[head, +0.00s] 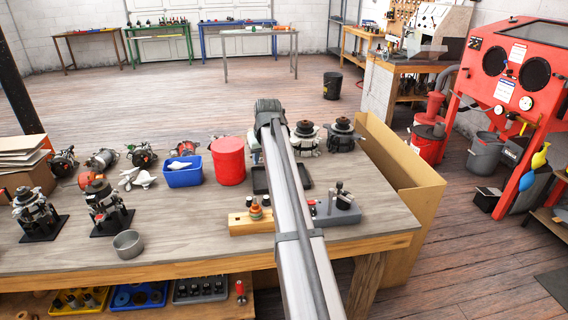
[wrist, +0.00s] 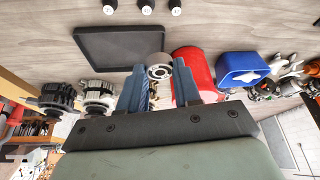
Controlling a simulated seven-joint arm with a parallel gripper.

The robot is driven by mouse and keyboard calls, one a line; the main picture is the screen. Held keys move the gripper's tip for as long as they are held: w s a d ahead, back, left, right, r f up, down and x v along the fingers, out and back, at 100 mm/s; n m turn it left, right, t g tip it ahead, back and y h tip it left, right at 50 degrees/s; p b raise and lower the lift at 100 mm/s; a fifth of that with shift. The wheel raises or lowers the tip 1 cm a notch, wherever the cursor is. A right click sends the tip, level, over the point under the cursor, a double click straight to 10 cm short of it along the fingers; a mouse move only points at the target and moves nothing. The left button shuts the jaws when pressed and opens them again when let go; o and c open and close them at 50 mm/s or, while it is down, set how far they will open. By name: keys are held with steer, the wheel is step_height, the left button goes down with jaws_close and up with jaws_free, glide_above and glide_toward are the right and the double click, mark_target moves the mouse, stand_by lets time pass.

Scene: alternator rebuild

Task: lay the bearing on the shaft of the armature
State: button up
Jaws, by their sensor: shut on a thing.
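My gripper (wrist: 160,80) shows in the wrist view with its two blue-grey fingers on either side of a grey ring-shaped piece with a central hole, which I take for the bearing (wrist: 159,72). The gripper is shut on it, with a striped piece partly visible behind it between the fingers. In the head view my arm hides the fingertips and the bearing. I cannot pick out the armature for sure. A copper-coloured upright piece (head: 256,209) stands on a wooden block (head: 243,226) near the bench's front edge, left of my arm.
A black tray (wrist: 121,47) lies empty. A red can (head: 229,161) and a blue bin (head: 183,177) stand left of my arm. Alternators stand along the back, including one on the right (head: 343,136). A grey fixture block (head: 345,215) and a metal bowl (head: 128,244) are near the front.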

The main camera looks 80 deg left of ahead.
steer(key=s+d+n+g, duration=0.1)
steer(key=s+d+n, duration=0.2)
steer(key=d, duration=0.5)
steer(key=shift+r+n+h, duration=0.3)
steer(key=shift+n+h, duration=0.1)
steer(key=shift+n, duration=0.2)
steer(key=shift+d, duration=0.1)
steer(key=shift+g, duration=0.3)
steer(key=shift+f, duration=2.45)
steer(key=shift+f, duration=1.5)
steer(key=o, duration=1.1)
steer(key=shift+r, duration=0.1)
